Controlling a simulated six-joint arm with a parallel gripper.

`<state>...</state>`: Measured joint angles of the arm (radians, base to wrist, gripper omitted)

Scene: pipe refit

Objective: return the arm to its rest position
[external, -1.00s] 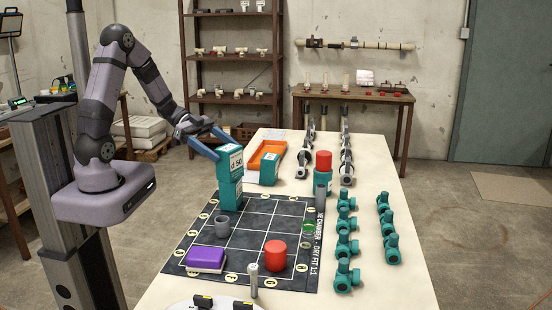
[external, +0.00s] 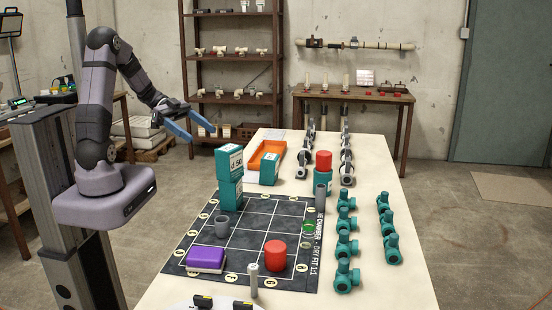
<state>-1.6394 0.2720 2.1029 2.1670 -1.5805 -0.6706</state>
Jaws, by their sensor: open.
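My gripper (external: 203,134) is open and empty. It hangs in the air above and to the left of a stack of two teal boxes. The upper teal box (external: 229,163) bears a white label and sits on the lower teal box (external: 230,195). The stack stands at the far left part of the black gridded mat (external: 255,206). My gripper is apart from the stack.
Several teal valves (external: 345,275) stand at the right. An orange tray (external: 266,157) lies behind the stack.

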